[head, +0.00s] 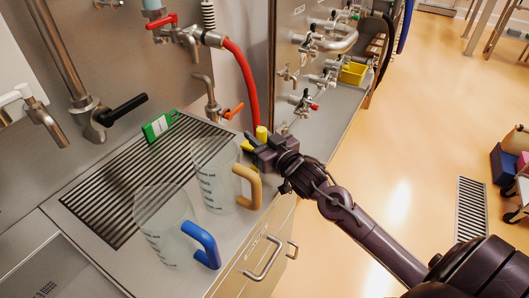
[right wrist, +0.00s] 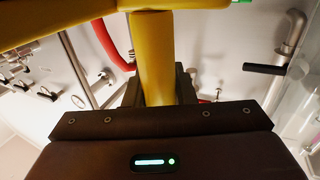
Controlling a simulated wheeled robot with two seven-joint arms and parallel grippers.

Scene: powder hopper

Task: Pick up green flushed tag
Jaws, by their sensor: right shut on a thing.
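The green tag (head: 157,127) with a white marking stands at the back edge of the drain grate in the head view, left of my right gripper and apart from it. A sliver of green (right wrist: 240,2) shows at the top edge of the right wrist view; I cannot tell if it is the tag. My right gripper (head: 262,150) is shut on a yellow T-shaped piece (right wrist: 154,60), which also shows in the head view (head: 261,133), at the right end of the bench. My left gripper is not in view.
Two clear jugs, one with a tan handle (head: 248,187) and one with a blue handle (head: 203,244), stand on the bench near the slotted grate (head: 115,204). A red hose (head: 244,90) and several taps are behind. Open floor lies right.

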